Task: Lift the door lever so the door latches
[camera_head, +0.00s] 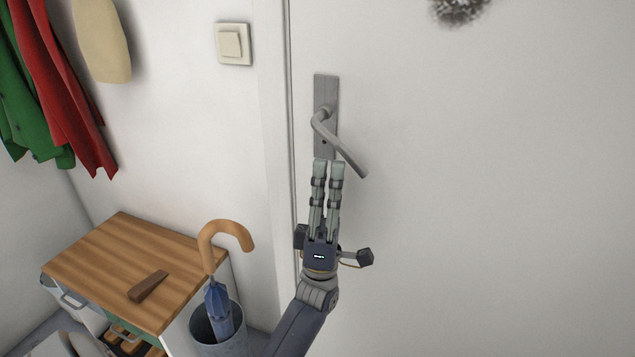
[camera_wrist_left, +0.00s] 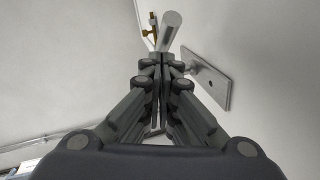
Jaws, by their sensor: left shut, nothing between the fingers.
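The grey door lever (camera_head: 341,145) sits on a tall metal plate (camera_head: 326,90) on the white door (camera_head: 460,180). The lever slants down to the right from its pivot. My left gripper (camera_head: 328,163) is shut and empty, with its fingertips just below the lever in the head view. In the left wrist view the lever (camera_wrist_left: 169,30) shows beyond the shut fingertips (camera_wrist_left: 160,58), with the plate (camera_wrist_left: 209,73) to the right. I cannot tell whether the fingertips touch the lever. My right gripper is not in view.
A wooden-topped cabinet (camera_head: 110,255) with a brown wedge-like piece (camera_head: 148,285) stands at lower left. A bin (camera_head: 207,335) holding a blue umbrella (camera_head: 218,303) stands close to my left arm. A light switch (camera_head: 233,43) and hanging coats (camera_head: 60,80) are on the wall. The door's right side is clear.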

